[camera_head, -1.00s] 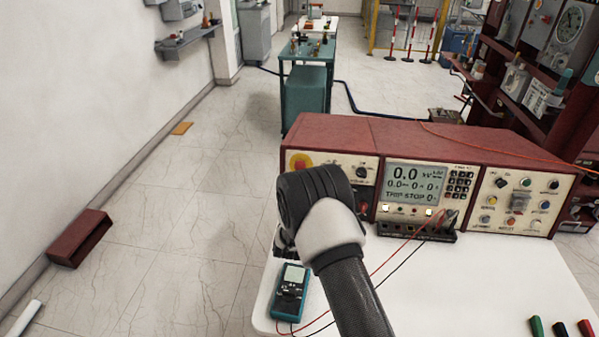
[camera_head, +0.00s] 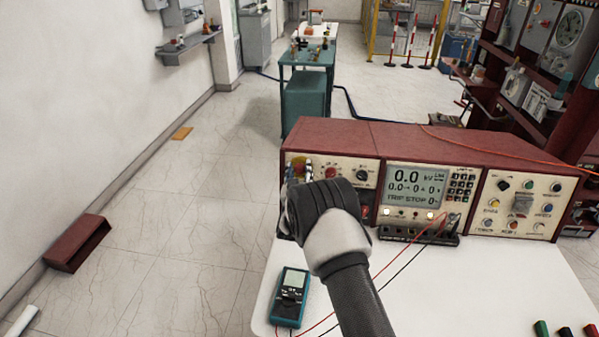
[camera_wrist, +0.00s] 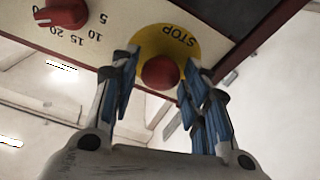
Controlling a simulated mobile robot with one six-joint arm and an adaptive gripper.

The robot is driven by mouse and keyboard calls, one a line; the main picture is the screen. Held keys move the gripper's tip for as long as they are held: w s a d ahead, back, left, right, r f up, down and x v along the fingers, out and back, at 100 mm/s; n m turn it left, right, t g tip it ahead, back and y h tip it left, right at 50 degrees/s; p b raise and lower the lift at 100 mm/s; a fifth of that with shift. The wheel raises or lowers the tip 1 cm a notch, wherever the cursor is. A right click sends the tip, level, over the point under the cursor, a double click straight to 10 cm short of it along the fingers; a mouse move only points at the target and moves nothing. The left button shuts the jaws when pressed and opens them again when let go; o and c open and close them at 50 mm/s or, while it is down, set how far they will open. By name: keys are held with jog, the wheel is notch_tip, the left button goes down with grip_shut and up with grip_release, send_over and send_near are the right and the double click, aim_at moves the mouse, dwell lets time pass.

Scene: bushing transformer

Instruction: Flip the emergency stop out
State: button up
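The emergency stop is a red round button (camera_wrist: 161,72) on a yellow disc (camera_wrist: 168,40) marked STOP, upside down in the wrist view. It sits at the left end of the red console's front panel.
A red knob with a number scale (camera_wrist: 62,14) is beside the stop. The console (camera_head: 400,145) stands on a white table (camera_head: 450,290). A teal multimeter (camera_head: 289,297) with red and black leads lies below my gripper. Open floor is at left.

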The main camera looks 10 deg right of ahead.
grip_shut()
dwell(0.3)
jog(key=shift+s+a+r, duration=0.1)
jog(key=shift+s+a, duration=0.1)
jog(key=shift+s, duration=0.3)
jog(key=shift+o, duration=1.9)
grip_release()
jog(key=shift+s, duration=0.15)
jog(key=v, duration=1.2)
